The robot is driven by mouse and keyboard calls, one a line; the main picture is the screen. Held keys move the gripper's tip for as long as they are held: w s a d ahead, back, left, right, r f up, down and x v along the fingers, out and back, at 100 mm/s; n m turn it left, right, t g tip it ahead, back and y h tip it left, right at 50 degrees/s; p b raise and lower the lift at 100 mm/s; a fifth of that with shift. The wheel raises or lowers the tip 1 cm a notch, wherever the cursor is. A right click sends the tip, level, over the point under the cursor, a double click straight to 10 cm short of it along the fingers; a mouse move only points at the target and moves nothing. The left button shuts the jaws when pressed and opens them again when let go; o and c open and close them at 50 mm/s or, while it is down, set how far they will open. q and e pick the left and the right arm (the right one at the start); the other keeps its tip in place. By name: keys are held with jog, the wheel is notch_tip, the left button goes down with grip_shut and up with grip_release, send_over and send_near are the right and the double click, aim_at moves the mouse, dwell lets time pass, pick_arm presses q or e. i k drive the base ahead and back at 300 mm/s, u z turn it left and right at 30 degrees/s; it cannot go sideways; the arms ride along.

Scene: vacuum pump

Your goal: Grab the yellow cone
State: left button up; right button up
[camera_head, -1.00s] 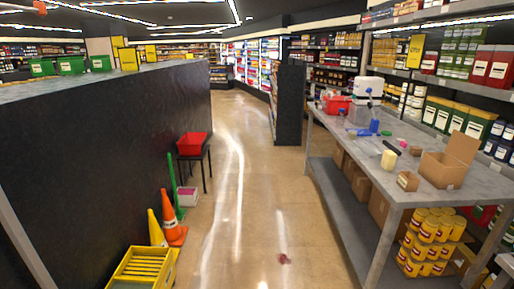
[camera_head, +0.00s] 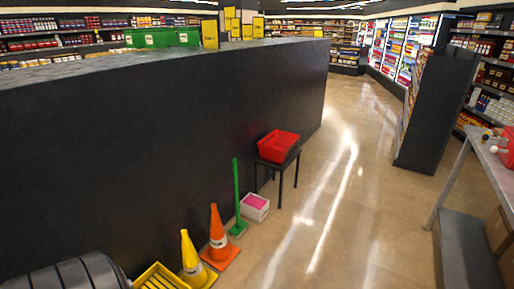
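A yellow cone (camera_head: 191,262) stands upright on the floor by the dark partition wall, in the lower left of the head view. It has a pale band around it, and its base is partly cut by the yellow crate in front. An orange cone (camera_head: 218,240) stands right beside it, a little farther away. Neither of my grippers is in view.
A yellow slatted crate (camera_head: 160,278) sits just left of the yellow cone. Behind the orange cone are a green pole (camera_head: 237,195), a white box (camera_head: 255,206) and a small table with a red basket (camera_head: 278,146). The aisle floor (camera_head: 330,230) to the right is clear.

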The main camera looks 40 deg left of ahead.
aim_at(195, 275)
jog(key=i, duration=1.75)
jog(key=u, duration=1)
